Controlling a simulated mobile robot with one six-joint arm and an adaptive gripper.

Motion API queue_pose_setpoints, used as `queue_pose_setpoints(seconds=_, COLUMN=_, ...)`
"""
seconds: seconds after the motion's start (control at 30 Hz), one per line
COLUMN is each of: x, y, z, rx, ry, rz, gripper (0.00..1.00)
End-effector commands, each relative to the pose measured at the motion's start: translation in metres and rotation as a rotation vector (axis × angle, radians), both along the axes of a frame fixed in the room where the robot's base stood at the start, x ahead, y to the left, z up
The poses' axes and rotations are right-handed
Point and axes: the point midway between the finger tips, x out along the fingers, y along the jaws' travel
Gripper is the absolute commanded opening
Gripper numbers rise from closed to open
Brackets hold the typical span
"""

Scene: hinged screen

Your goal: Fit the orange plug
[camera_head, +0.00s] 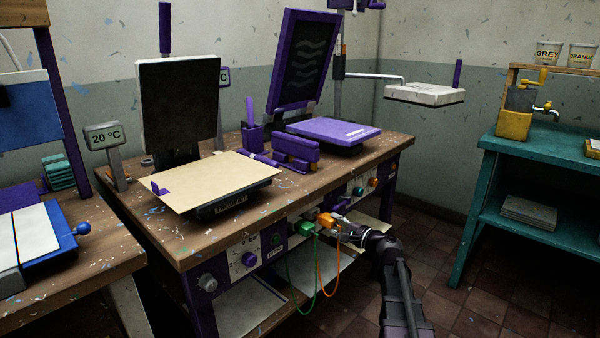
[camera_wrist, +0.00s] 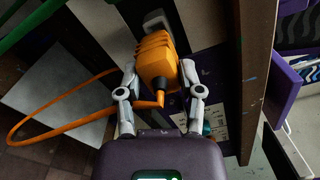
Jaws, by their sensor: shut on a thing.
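The orange plug (camera_wrist: 158,62) is between the two fingers of my gripper (camera_wrist: 160,88) in the wrist view, with its ribbed body facing the bench front. Its orange cable (camera_wrist: 60,130) loops away to the left. In the head view the orange plug (camera_head: 326,219) is at the bench's front panel, beside a green plug (camera_head: 306,228), and my gripper (camera_head: 342,228) is shut on it from the right. A grey socket part (camera_wrist: 152,20) shows just beyond the plug's front. I cannot tell whether the plug is seated in it.
The front panel (camera_head: 240,262) carries knobs and a dial to the left of the plugs. More coloured fittings (camera_head: 372,182) are on the panel to the right. The wooden bench top (camera_head: 170,228) overhangs above. A teal shelf unit (camera_head: 480,195) stands at right, with open floor between.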

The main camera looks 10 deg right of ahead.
Motion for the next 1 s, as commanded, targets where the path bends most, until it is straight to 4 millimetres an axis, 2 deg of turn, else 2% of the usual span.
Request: queue_pose_setpoints(seconds=1.0, x=0.015, y=0.01, z=0.0, rx=0.0, ry=0.0, rz=0.0, gripper=0.0)
